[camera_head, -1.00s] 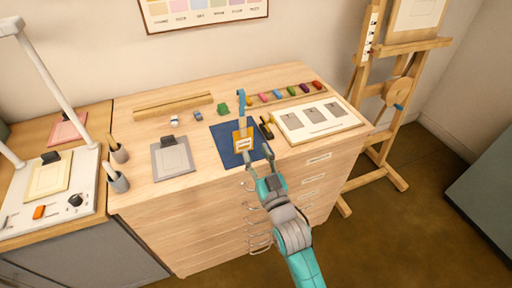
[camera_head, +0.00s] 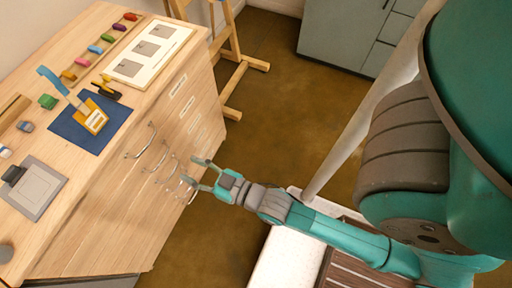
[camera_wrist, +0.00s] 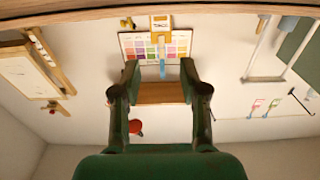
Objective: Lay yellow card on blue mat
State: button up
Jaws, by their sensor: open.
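The yellow card (camera_head: 95,119) has a pale label and is on the blue mat (camera_head: 71,130), within its edges. A blue strip (camera_head: 52,79) rises from the card's far side. I cannot tell whether the card lies fully flat. My gripper (camera_head: 197,175) is open and empty, out in front of the drawers and apart from the card. In the wrist view the card (camera_wrist: 161,27) shows beyond the open fingers of my gripper (camera_wrist: 160,76), with the blue strip below it.
A grey framed panel (camera_head: 35,188) lies left of the mat. A black and yellow tool (camera_head: 106,90) lies close to the mat's right side. A white board with grey squares (camera_head: 150,52) and several coloured pigment pieces are farther back.

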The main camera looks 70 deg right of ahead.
jog(key=s+r+g, duration=0.1)
jog(key=s+g, duration=0.2)
jog(key=s, duration=1.9)
